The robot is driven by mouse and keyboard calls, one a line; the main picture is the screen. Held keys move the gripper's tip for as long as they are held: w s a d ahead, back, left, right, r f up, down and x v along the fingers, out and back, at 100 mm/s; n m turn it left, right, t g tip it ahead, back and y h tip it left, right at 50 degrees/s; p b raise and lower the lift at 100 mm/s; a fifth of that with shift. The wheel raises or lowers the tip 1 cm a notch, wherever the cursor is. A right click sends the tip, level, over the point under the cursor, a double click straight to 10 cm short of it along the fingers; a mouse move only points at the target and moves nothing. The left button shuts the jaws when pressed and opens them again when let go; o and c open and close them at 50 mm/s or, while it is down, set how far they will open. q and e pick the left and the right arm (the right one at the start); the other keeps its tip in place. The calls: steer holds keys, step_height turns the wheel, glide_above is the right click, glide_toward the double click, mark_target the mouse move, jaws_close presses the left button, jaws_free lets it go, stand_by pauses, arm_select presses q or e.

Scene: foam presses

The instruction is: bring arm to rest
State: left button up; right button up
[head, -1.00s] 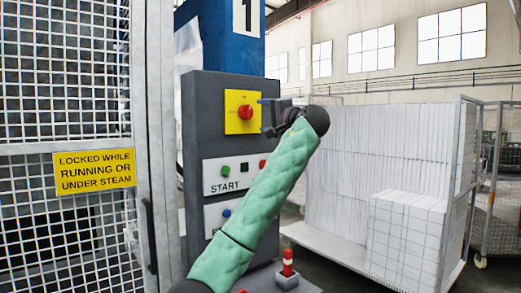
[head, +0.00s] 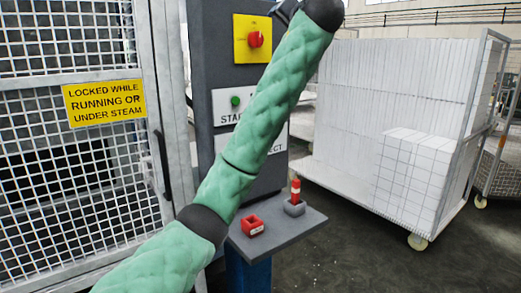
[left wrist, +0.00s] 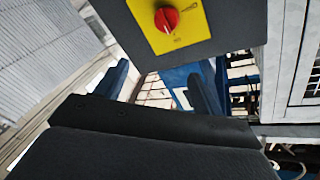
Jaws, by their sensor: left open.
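My left arm, in a green padded sleeve, reaches up across the control panel (head: 209,60) in the head view. My left gripper (head: 286,10) is at the top edge of that view, partly cut off, above and right of the red switch knob (head: 257,39) on its yellow plate. In the left wrist view my left gripper (left wrist: 160,88) shows two blue fingers spread apart with nothing between them. The red knob (left wrist: 167,18) is beyond them at the top and not touched. My right gripper is not in view.
A mesh gate with a yellow sign (head: 104,103) stands at left. A grey shelf (head: 268,232) below the panel carries a red holder (head: 252,226) and a red-and-white piece in a grey holder (head: 295,207). A cart of white foam blocks (head: 385,105) stands at right.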

arm_select(q)
steer(key=s+a+f+n+g+h, duration=0.15)
steer(key=s+a+f, duration=0.45)
steer(key=f, duration=1.2)
steer(key=s+a+f+g+h, duration=0.3)
steer(key=s+a+f, duration=0.3)
steer(key=f, duration=1.3)
steer(key=s+a+f+n+g+h, duration=0.1)
steer(key=s+a+f+g+h, duration=0.35)
steer(key=f, duration=1.35)
steer(key=s+a+f+g+y, duration=0.1)
steer(key=s+a+f+g, duration=0.15)
steer(key=s+f, duration=0.9)
steer(key=s+a+f+g+y, duration=0.1)
steer(key=s+a+f+y, duration=0.15)
steer(key=s+f, duration=0.85)
steer(key=s+f+g, duration=0.1)
steer(key=s+f, duration=0.5)
steer(key=s, duration=0.2)
steer(key=s+a+f+g, duration=0.1)
steer(key=s+f+g, duration=0.1)
steer(key=s+f, duration=0.3)
steer(key=s, duration=0.3)
steer(key=shift+s+f+h, duration=0.15)
steer(key=shift+f+h, duration=0.2)
steer(key=shift+f, duration=0.05)
